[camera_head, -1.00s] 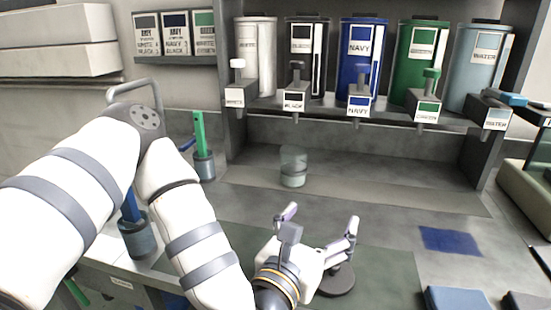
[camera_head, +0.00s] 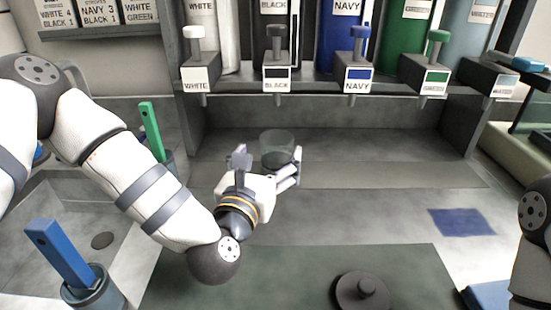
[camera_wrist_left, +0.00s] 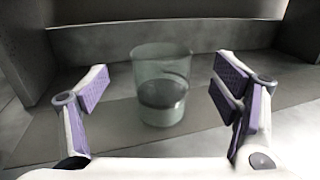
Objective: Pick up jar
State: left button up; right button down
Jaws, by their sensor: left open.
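A clear glass jar (camera_head: 277,148) stands upright on the grey counter below the dispensers. It also shows in the left wrist view (camera_wrist_left: 161,88), with a pale greenish lower part. My left gripper (camera_head: 268,162) is open and points at the jar, with its wrist on the near side. In the left wrist view the jar shows between the two purple-padded fingers (camera_wrist_left: 158,98), a little beyond them, with gaps on both sides. In the head view the gripper hides the jar's lower part. Part of my right arm shows at the right edge; its gripper is out of frame.
Dispensers with taps, including white, black (camera_head: 277,75), navy (camera_head: 358,77) and green, hang above and behind the jar. A cup with a green-handled tool (camera_head: 152,132) stands left. A dark round knobbed piece (camera_head: 362,291) lies on the green mat (camera_head: 245,285). A blue patch (camera_head: 461,222) is at right.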

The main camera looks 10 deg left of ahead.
aim_at(280, 133)
pick_arm(q)
jog(key=w, duration=0.1)
jog(key=w+b, duration=0.1)
jog(key=w, duration=0.3)
jog(key=shift+w+d+f, duration=0.25)
jog(key=shift+d+f, duration=0.05)
jog(key=shift+f, duration=0.1)
jog(key=shift+w+r, duration=0.15)
jog(key=shift+w, duration=0.05)
jog(key=shift+r, duration=0.2)
jog(key=c, duration=1.8)
pick_arm(e)
jog(key=shift+s+f+g, duration=0.5)
jog(key=shift+s+f, duration=0.65)
jog(key=shift+s, duration=0.05)
pick_arm(q)
jog(key=shift+r, duration=0.1)
